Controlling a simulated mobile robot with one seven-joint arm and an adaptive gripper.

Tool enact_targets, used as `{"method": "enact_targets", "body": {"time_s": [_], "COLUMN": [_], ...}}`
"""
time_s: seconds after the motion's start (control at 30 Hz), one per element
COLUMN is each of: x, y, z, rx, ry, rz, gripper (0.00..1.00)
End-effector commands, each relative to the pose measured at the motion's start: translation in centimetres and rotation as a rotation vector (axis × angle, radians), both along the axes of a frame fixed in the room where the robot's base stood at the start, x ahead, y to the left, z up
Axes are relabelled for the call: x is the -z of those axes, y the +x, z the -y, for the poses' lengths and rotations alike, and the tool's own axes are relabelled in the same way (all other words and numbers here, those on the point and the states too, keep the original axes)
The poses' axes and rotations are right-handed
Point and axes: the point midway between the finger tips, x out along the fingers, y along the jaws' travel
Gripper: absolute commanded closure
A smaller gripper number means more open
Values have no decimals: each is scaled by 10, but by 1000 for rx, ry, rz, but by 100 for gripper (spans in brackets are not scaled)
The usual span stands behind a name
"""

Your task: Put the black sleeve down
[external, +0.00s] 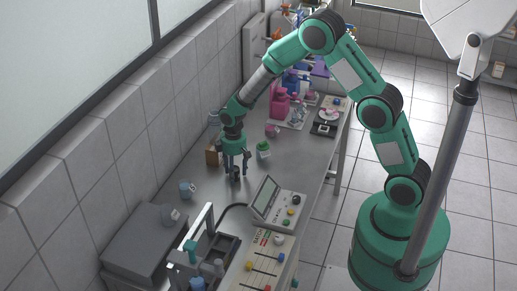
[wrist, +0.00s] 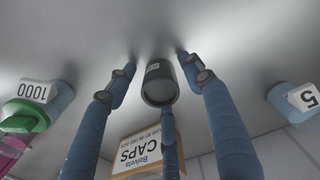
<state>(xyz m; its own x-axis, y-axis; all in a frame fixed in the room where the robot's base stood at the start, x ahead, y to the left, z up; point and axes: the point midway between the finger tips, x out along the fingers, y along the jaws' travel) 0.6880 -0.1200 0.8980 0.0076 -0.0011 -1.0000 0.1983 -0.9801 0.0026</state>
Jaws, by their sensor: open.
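The black sleeve (wrist: 160,83) is a short dark cylinder with a grey end facing the camera and a small pale label on its side. In the wrist view it sits on the grey bench top between the fingers of my gripper (wrist: 158,58). The two upper fingers are spread to its left and right, with gaps showing. The third finger comes up from below, close to the sleeve; I cannot tell whether it touches. In the external view my gripper (external: 234,168) points down low over the bench, and the sleeve is a small dark shape among the fingers.
A brown CAPS box (wrist: 146,150) stands close behind the third finger. A green-capped bottle marked 1000 (wrist: 35,92) is at left, and a blue container marked 5 (wrist: 294,100) at right. A control box (external: 279,203) stands nearer on the bench (external: 222,200).

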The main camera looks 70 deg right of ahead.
Motion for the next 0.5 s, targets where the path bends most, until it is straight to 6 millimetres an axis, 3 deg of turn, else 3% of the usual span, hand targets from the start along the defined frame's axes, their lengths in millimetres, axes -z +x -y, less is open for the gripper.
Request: {"method": "enact_targets", "body": {"time_s": [0.27, 0.5], "x": [-27, -67], "y": [1, 0], "z": [0, 0], "rx": [0, 0], "ry": [-1, 0], "rz": [2, 3], "gripper": [48, 48]}}
